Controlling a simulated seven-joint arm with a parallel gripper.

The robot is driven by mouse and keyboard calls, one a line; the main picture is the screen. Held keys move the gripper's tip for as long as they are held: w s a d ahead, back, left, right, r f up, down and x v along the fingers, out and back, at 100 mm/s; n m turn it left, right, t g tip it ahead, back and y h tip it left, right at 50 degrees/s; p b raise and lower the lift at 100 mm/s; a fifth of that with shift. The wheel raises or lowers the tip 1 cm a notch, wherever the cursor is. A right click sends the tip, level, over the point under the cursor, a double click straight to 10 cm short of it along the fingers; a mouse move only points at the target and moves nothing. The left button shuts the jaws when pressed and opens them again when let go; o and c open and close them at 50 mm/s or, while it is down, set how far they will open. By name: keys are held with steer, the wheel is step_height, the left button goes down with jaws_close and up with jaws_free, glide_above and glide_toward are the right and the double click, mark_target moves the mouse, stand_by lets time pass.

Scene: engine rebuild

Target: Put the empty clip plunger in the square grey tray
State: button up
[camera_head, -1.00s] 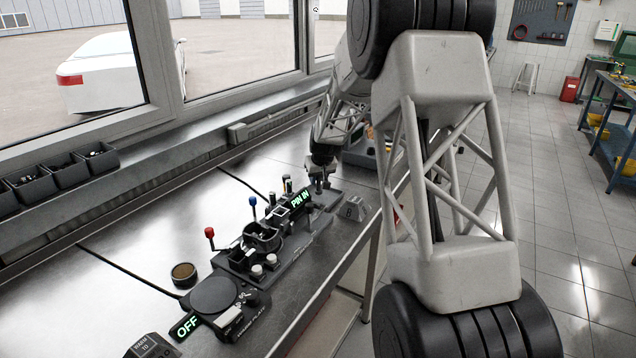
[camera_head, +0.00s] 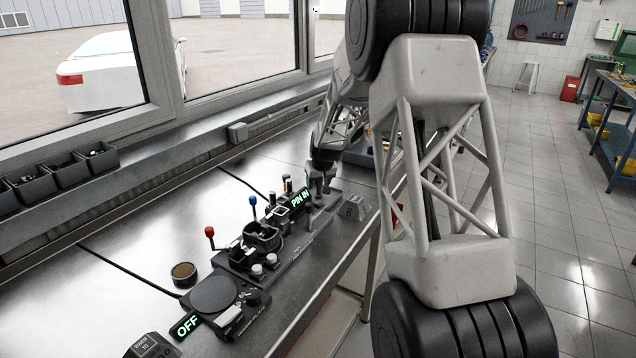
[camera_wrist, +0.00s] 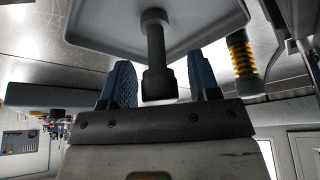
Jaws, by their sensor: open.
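In the wrist view, a light grey square tray with a raised, rounded rim (camera_wrist: 85,32) fills the top of the picture. A dark plunger-shaped part (camera_wrist: 156,48), which looks like the clip plunger, reaches from the tray's face towards my palm. Its wider end lies between the two blue fingers of my gripper (camera_wrist: 160,85), with a visible gap on each side. My gripper is open. I cannot tell whether the clip plunger is empty. In the head view my gripper (camera_head: 320,184) is small, low over the bench beyond the fixture; the plunger cannot be made out there.
A yellow-and-black banded part (camera_wrist: 242,52) stands beside the tray. On the bench (camera_head: 130,235) are a dark fixture (camera_head: 262,240) with red and blue levers, a hotplate (camera_head: 213,294) reading OFF, and a round tin (camera_head: 184,273). Bare bench lies towards the window.

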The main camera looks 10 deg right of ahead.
steer(key=shift+r, duration=0.1)
steer(key=v, duration=1.2)
stand_by(0.4)
steer(key=shift+s+r, duration=0.1)
stand_by(0.5)
steer(key=s+a+r, duration=0.2)
steer(key=s+r, duration=0.1)
steer(key=s, duration=0.7)
steer(key=s+a+r, duration=0.1)
steer(key=s+r, duration=0.3)
steer(key=s, duration=0.5)
steer(key=s+a+r, duration=0.2)
steer(key=s+r, duration=0.1)
steer(key=s, duration=0.7)
steer(key=s+a+f+g, duration=0.1)
steer(key=s+f, duration=0.1)
steer(key=s, duration=1.2)
steer(key=s+f+m, duration=0.1)
steer(key=s+f, duration=0.1)
steer(key=s, duration=1.3)
steer(key=shift+s+a+f+g+h, duration=0.15)
steer(key=shift+a+f+g+h, duration=0.05)
steer(key=shift+a+g+h, duration=0.2)
